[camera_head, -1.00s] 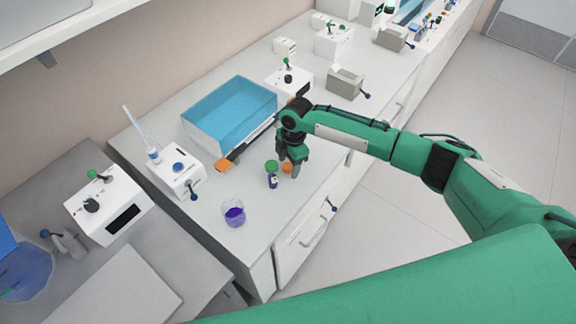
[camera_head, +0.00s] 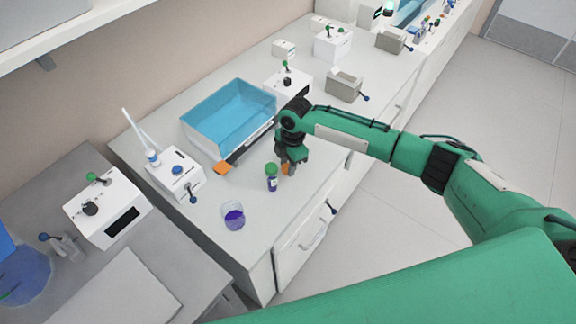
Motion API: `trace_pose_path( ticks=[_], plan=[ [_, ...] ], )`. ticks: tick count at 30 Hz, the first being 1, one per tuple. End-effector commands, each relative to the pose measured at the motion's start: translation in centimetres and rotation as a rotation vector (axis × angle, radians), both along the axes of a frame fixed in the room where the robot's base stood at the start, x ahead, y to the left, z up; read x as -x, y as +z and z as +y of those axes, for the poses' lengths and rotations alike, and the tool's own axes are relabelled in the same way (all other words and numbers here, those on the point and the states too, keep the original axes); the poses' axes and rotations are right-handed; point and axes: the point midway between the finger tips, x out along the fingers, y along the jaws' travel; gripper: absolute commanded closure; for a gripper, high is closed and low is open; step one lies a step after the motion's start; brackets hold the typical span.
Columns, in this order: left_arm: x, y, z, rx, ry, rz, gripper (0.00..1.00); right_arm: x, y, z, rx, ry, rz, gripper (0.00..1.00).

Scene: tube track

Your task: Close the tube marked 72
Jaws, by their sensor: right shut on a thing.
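A small purple tube (camera_head: 272,184) with a green top stands upright on the bench near its front edge. Its marking is too small to read. My right gripper (camera_head: 288,167) is just right of this tube, pointing down and low over the bench. It is shut on a small orange thing (camera_head: 286,170), mostly hidden by the fingers. I cannot tell whether this is a cap or a capped tube. My left gripper is not in view.
A clear beaker with purple liquid (camera_head: 234,216) stands in front left of the tube. A blue tub (camera_head: 229,112) is behind, with an orange-ended dark tool (camera_head: 223,167) beside it. White devices (camera_head: 175,175) stand left.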

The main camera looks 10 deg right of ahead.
Motion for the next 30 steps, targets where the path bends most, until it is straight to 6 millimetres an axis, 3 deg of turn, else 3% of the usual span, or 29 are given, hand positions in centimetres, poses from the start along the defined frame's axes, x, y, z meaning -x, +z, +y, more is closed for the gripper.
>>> trace_pose_path(
  ticks=[5,15,21,30],
  plan=[
    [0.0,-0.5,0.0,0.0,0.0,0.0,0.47,-0.1,2.4,0.0,-0.001,0.001,-0.003,0.9],
    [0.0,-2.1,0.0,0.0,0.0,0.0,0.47,-0.1,12.0,0.0,-0.001,0.001,-0.006,0.9],
    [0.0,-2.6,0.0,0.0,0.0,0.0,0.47,0.0,16.5,0.0,0.0,0.001,-0.003,0.9],
    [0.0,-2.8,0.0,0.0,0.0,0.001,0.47,0.0,19.2,0.0,0.0,0.0,0.0,0.9]
  ],
)
